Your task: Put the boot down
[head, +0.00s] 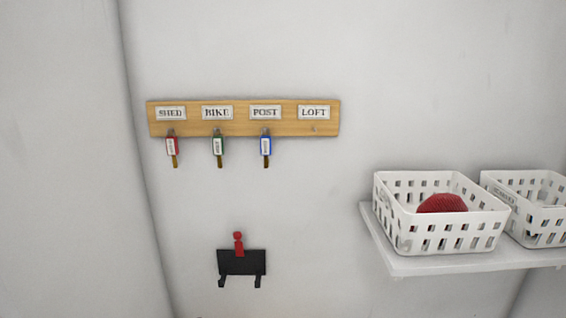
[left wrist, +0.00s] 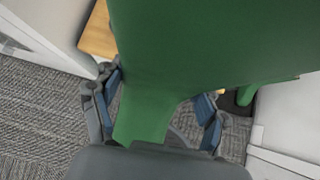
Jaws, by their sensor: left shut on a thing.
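In the left wrist view a large green boot (left wrist: 190,45) fills the upper middle of the picture. My left gripper (left wrist: 158,108) is shut on the boot, with one finger on each side of its narrower lower part. The boot hides most of what lies beyond it, and its far end is out of the picture. In the head view neither the boot nor either gripper shows.
Grey carpet (left wrist: 45,115) lies below, with a wooden surface (left wrist: 97,35) and white panels at the sides. A dark green thing (left wrist: 240,105) shows partly at right. On the wall are a key rack (head: 243,128), a black holder (head: 242,263) and a shelf (head: 420,264) with baskets.

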